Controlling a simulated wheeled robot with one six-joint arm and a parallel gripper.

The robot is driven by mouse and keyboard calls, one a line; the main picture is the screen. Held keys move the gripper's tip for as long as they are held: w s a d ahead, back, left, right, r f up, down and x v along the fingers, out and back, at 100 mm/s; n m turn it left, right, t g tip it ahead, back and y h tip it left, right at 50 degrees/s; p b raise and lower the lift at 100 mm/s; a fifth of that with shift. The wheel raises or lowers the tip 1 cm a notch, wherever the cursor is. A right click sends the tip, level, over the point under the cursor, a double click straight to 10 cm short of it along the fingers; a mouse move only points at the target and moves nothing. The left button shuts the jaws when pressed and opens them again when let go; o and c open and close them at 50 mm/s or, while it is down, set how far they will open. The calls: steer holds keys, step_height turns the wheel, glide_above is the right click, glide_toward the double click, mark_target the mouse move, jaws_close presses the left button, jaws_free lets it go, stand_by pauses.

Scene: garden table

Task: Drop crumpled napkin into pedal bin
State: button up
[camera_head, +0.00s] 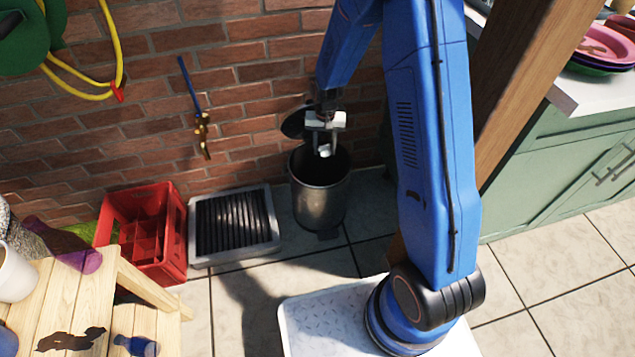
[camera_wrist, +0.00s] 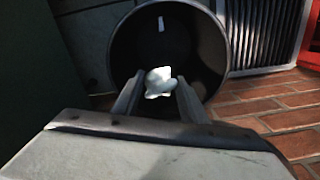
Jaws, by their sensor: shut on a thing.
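The pedal bin (camera_head: 318,199) is a dark metal cylinder standing on the floor by the brick wall, with its lid (camera_head: 295,122) raised. My gripper (camera_head: 325,147) points down over the bin's open mouth. It is shut on the crumpled napkin (camera_head: 325,153), a small white lump between the fingertips. In the wrist view, the napkin (camera_wrist: 159,83) sits between the two fingers (camera_wrist: 158,95), in front of the bin's dark round opening (camera_wrist: 168,45). How far the napkin is above or inside the rim is hard to tell.
A red crate (camera_head: 145,230) and a grey slatted tray (camera_head: 234,226) are on the floor left of the bin. A wooden table (camera_head: 75,290) is at the lower left. A wooden post (camera_head: 515,75) and green cabinet (camera_head: 570,165) are at right.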

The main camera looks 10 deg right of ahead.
steer(key=shift+f, duration=2.4)
steer(key=o, duration=1.1)
